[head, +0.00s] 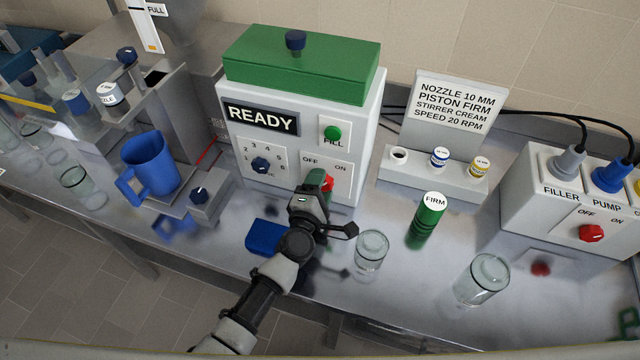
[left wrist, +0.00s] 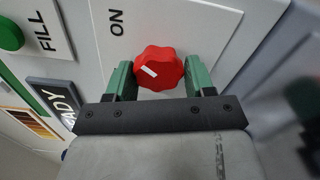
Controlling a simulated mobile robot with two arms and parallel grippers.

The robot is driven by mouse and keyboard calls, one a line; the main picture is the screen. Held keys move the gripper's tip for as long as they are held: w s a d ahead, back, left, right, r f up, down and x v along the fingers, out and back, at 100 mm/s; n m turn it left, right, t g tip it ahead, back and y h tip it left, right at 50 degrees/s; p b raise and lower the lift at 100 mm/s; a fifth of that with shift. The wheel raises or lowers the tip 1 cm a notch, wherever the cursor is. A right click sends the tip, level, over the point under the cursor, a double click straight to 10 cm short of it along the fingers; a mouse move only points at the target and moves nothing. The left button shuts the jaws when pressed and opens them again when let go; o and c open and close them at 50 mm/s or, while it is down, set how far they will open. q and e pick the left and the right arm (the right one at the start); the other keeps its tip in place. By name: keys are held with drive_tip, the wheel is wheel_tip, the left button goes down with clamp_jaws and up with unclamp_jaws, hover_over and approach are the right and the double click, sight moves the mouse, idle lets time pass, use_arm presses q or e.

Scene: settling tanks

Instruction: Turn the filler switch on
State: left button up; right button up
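The red knob (left wrist: 158,68) sits on the white front panel of the machine (head: 230,160), under the OFF and ON labels. In the head view the knob (head: 327,183) is partly covered by my left gripper (head: 318,187). In the left wrist view the green fingers of this gripper (left wrist: 157,75) stand on both sides of the knob, close against it, so it looks shut on the knob. The knob's white mark points towards the panel's upper side, tilted slightly to the ON side. The panel's display reads READY.
A clear glass jar (head: 371,250) stands just right of my left gripper, and a blue block (head: 265,236) lies left of it. A green FIRM cylinder (head: 428,222) stands farther right. Another box (head: 520,205), labelled FILLER and PUMP, has its own red knob (head: 591,233).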

use_arm(q)
drive_tip(key=o, duration=0.3)
drive_tip(key=shift+s, duration=0.1)
drive_tip(key=v, duration=1)
drive_tip(key=shift+s+a+b, duration=0.15)
drive_tip(key=shift+s+b, duration=0.15)
drive_tip(key=shift+b, duration=0.05)
drive_tip(key=shift+r, duration=0.1)
